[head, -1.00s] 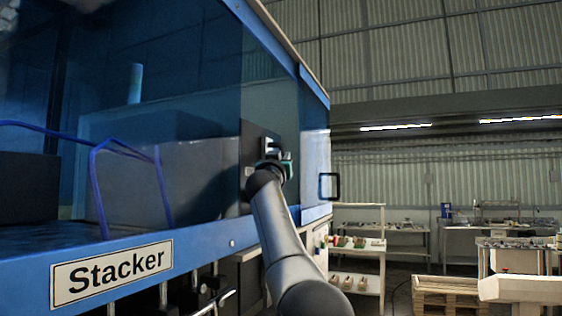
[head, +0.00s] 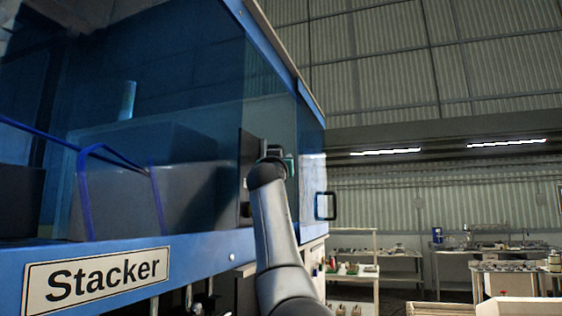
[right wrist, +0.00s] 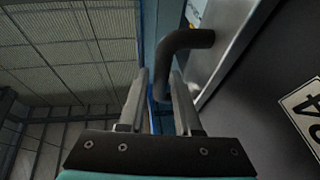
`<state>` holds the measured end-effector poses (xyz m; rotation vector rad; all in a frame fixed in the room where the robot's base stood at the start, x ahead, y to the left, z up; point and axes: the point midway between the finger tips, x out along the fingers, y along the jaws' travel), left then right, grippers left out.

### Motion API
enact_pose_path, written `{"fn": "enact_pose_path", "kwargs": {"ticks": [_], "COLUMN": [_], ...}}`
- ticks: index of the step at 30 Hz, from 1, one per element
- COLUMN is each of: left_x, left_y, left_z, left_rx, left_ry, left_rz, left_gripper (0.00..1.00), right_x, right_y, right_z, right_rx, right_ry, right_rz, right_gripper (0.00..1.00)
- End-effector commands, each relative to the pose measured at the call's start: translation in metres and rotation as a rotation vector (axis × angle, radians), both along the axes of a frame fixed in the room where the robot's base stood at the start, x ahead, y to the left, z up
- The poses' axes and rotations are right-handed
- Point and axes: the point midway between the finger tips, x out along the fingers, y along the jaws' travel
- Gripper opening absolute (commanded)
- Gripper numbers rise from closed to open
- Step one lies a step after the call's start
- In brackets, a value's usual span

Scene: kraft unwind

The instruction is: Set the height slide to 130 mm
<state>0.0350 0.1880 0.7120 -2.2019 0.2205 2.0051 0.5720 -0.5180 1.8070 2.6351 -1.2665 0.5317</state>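A black plate (head: 245,165) is mounted on the blue-framed clear side of the stacker. My right gripper (head: 287,166) is in front of it at the end of the raised grey arm, mostly hidden by the wrist. In the right wrist view, my right gripper's (right wrist: 160,80) two fingers stand apart. A dark bent handle (right wrist: 187,40) on a pale metal strip (right wrist: 215,65) reaches down to the gap between the fingertips; a narrow gap shows on its left. I cannot tell if it touches a finger. No height scale is readable. My left gripper is not in view.
The stacker's sign (head: 95,277) is at the lower left. A black loop handle (head: 325,206) sits on the machine's right edge. Shelves (head: 355,270) and a workbench (head: 500,268) stand farther back at right. A partly cut white sign (right wrist: 305,108) shows in the wrist view.

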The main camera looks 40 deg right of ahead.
Motion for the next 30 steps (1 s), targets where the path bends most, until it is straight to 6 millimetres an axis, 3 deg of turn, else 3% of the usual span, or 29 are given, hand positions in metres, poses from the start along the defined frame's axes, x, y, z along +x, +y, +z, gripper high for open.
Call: {"fn": "enact_pose_path", "kwargs": {"ticks": [8, 14, 30], "left_x": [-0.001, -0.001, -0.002], "left_y": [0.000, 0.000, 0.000], "left_z": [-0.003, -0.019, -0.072], "left_rx": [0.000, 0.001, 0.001], "left_ry": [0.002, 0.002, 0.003], "left_rz": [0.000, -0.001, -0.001], "left_gripper": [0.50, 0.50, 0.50], "right_x": [0.000, -0.009, -0.056], "right_y": [0.001, 0.012, 0.071], "right_z": [-0.003, -0.012, -0.043], "right_rx": [0.002, 0.002, 0.001], "right_ry": [0.003, -0.001, -0.001], "right_rz": [0.000, 0.001, 0.003], "right_gripper": [0.32, 0.32, 0.32]}}
